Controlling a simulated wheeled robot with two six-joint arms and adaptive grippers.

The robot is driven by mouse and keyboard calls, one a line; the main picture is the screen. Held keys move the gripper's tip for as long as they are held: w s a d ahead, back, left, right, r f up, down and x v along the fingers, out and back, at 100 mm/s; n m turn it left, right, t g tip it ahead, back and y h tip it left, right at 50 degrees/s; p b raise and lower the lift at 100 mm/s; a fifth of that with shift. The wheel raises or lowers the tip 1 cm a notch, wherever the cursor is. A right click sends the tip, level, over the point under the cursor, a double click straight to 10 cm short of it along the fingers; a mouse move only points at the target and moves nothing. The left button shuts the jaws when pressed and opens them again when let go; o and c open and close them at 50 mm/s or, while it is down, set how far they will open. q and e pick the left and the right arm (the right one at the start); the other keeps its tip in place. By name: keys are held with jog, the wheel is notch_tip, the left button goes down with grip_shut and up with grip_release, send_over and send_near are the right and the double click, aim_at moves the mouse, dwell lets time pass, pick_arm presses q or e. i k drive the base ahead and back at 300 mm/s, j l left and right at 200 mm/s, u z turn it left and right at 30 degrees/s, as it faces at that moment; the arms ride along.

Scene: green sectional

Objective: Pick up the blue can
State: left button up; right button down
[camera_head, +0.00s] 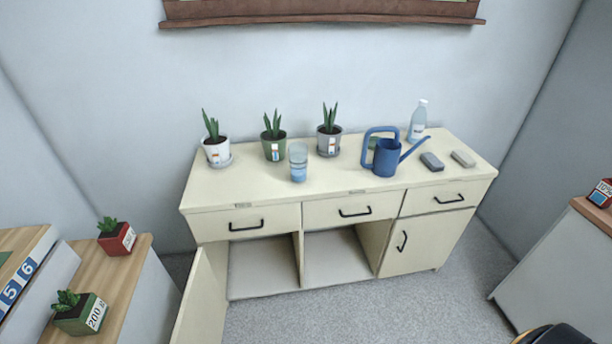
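The blue can is a watering can (387,159) with a large loop handle on its left and a long spout pointing right and up. It stands upright on the right half of the cream cabinet top (240,188). A small part of something green shows behind it, mostly hidden. Neither of my grippers is in view, and nothing is touching the can.
A lower cabinet door (203,300) stands open. Grey carpet (380,312) lies clear in front.

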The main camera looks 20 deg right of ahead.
aim_at(388, 158)
jog(key=z, duration=1.3)
